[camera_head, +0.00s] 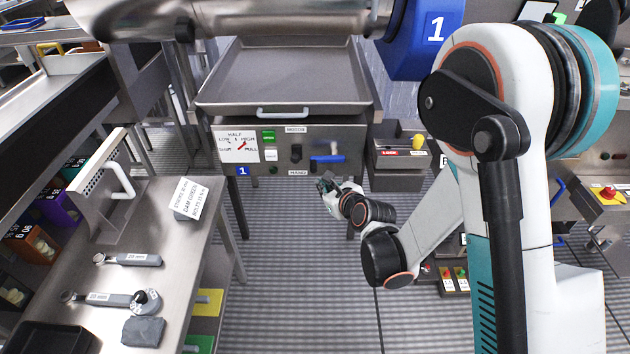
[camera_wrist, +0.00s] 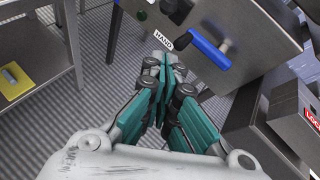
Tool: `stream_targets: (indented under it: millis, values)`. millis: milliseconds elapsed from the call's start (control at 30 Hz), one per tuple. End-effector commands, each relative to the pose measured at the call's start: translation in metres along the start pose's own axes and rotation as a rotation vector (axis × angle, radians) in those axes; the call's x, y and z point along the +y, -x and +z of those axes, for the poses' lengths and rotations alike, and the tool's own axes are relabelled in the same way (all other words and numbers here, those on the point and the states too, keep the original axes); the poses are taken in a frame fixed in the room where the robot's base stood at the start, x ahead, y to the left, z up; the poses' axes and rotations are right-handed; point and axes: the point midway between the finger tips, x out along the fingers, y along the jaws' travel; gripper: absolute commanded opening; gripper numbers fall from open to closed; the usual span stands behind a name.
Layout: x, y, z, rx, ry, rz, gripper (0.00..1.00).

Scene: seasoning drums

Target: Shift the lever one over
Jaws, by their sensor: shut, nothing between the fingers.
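A lever with a blue handle (camera_head: 327,159) sits on the front panel (camera_head: 350,138) of the steel machine. Its handle lies nearly level in the head view. In the wrist view the blue handle (camera_wrist: 209,47) slants above and right of my fingers. My gripper (camera_head: 327,183) is just below and in front of the panel, near the HAND label (camera_head: 299,173). In the wrist view my gripper (camera_wrist: 165,65) is shut and empty, its teal-lined fingers together. It looks apart from the lever. A black knob (camera_head: 296,152) is left of the lever.
A placard with a dial drawing (camera_head: 237,145) is on the panel's left. A grey box with a red label and yellow knob (camera_head: 398,155) stands right of the panel. A bench with wrenches (camera_head: 128,259) is at left. Floor below the panel is clear.

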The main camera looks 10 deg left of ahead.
Motion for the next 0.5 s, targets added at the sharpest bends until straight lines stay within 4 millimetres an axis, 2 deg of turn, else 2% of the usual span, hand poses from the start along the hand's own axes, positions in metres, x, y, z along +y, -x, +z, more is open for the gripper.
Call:
stream_targets:
  millis: [333, 500]
  values:
    - [0.0, -0.043, 0.003, 0.0, 0.004, 0.0, 0.0]
    - [0.001, -0.081, -0.002, 0.0, 0.004, 0.002, 0.0]
